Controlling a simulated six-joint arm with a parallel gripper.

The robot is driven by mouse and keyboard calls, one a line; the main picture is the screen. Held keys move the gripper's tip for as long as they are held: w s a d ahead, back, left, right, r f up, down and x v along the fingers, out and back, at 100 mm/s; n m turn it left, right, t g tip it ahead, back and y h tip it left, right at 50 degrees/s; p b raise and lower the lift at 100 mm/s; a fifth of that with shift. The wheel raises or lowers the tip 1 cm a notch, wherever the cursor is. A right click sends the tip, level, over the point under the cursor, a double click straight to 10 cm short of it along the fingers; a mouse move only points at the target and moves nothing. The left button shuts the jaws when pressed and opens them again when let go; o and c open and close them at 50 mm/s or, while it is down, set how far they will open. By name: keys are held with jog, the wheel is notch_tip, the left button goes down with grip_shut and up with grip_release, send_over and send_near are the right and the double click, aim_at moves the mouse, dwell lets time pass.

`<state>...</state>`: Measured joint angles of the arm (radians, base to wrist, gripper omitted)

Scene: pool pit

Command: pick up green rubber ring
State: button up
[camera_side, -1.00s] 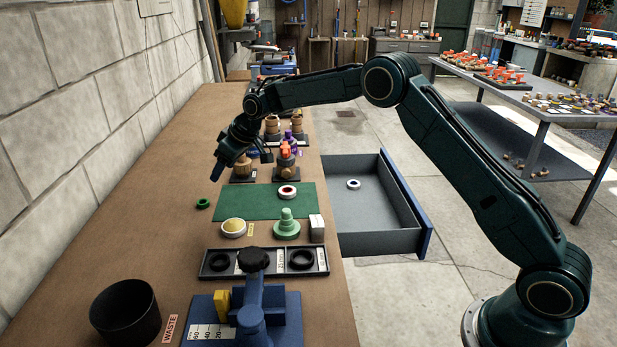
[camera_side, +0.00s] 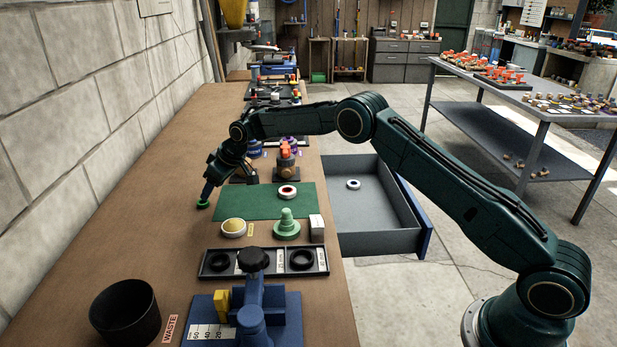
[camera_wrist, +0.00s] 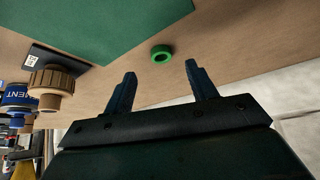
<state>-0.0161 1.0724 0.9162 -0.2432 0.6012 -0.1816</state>
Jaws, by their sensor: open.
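The green rubber ring (camera_wrist: 161,53) lies flat on the brown bench, just off the edge of the green mat (camera_wrist: 105,25). In the side view the ring (camera_side: 203,205) is at the mat's left, partly hidden by my fingertips. My gripper (camera_wrist: 159,77) is open and empty in the wrist view, with the ring ahead of the gap between its two blue fingers. In the side view my gripper (camera_side: 206,197) reaches down at the ring; I cannot tell whether it touches.
A black tray (camera_side: 264,262) and a black waste bin (camera_side: 125,311) stand nearer. An open drawer (camera_side: 375,240) juts out right. Bench around the ring is clear.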

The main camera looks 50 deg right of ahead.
aim_at(207, 203)
jog(key=shift+w+a+f, duration=0.1)
jog(key=shift+w+f, duration=0.15)
jog(key=shift+f, duration=0.1)
jog(key=shift+f, duration=0.1)
jog(key=shift+x, duration=2.45)
jog(key=shift+w+a, duration=0.1)
jog(key=shift+w, duration=0.1)
jog(key=shift+c, duration=0.3)
jog(key=c, duration=1)
